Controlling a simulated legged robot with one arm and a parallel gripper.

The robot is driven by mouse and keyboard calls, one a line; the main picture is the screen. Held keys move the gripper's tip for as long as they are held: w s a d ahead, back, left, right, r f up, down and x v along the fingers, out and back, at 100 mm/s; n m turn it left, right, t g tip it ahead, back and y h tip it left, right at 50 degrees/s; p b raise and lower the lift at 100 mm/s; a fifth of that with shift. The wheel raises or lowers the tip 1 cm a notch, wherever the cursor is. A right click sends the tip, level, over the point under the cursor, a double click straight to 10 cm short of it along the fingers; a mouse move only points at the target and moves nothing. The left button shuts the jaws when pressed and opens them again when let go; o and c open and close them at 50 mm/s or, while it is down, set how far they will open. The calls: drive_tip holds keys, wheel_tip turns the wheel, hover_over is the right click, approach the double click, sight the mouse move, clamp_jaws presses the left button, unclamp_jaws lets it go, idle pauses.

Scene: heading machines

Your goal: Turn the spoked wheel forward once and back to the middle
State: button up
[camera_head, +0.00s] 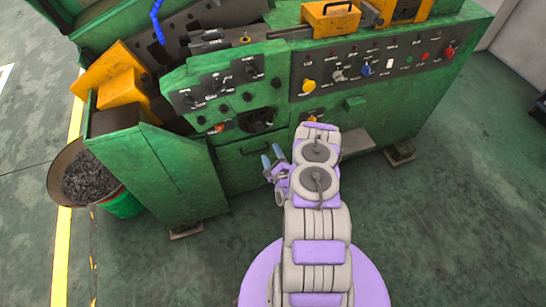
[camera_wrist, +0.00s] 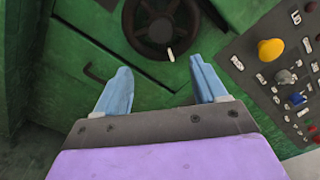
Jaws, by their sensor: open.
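The spoked wheel (camera_wrist: 164,22) is dark, round and set on the green machine front. In the wrist view it is at the top middle, cut off by the top edge, with a small pale handle (camera_wrist: 170,55) at its lower rim. In the head view the wheel (camera_head: 256,121) sits below the left control panel. My gripper (camera_wrist: 163,82) is open and empty, its two blue fingers spread just below the wheel in the picture and apart from it. In the head view my gripper (camera_head: 272,158) is in front of the machine, below the wheel.
A button panel (camera_head: 375,66) with yellow, blue and red buttons is right of the wheel; its yellow button (camera_wrist: 271,49) shows in the wrist view. A drawer-like front with a handle (camera_head: 258,150) is below the wheel. A bin of dark chips (camera_head: 90,178) stands left. Floor in front is clear.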

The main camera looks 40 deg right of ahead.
drive_tip(key=shift+p+v, duration=0.3)
drive_tip(key=shift+v, duration=0.55)
drive_tip(key=shift+r, duration=0.1)
